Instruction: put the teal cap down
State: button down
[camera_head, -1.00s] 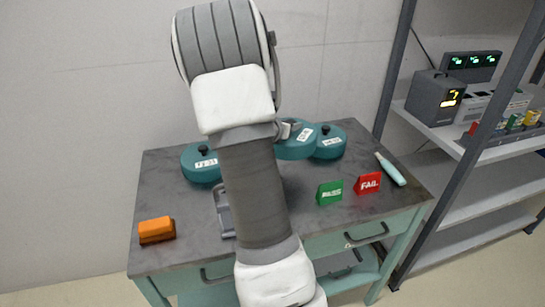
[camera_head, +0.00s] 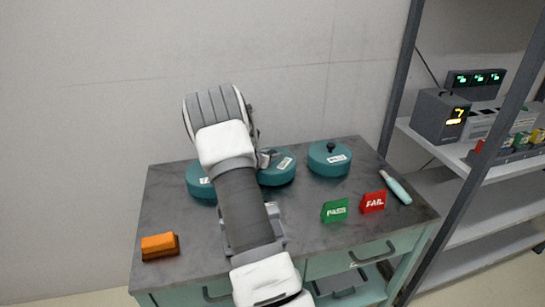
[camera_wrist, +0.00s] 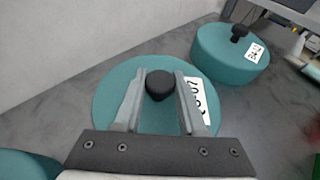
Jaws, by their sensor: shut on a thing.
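My gripper (camera_head: 266,158) is shut on the black knob of the middle teal cap (camera_head: 283,176). In the wrist view its two fingers (camera_wrist: 158,92) stand on either side of that knob, and the held teal cap (camera_wrist: 112,98) looks level, with a white label on its right side. The cap is at or just above the grey table top; I cannot tell whether it touches. A second teal cap (camera_head: 329,162) sits to its right, apart from it. A third teal cap (camera_head: 199,180) sits to the left, partly hidden by my arm.
The table top (camera_head: 300,222) is clear in front of the caps. A green PASS sign (camera_head: 335,210), a red FAIL sign (camera_head: 373,202) and a pale-blue-handled tool (camera_head: 396,188) are on the right. An orange block (camera_head: 160,246) is at the front left. A metal shelf (camera_head: 440,142) stands to the right.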

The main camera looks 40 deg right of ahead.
jog(key=shift+f, duration=0.3)
jog(key=shift+f, duration=0.15)
jog(key=shift+c, duration=2.4)
grip_release()
jog(key=shift+r, duration=0.2)
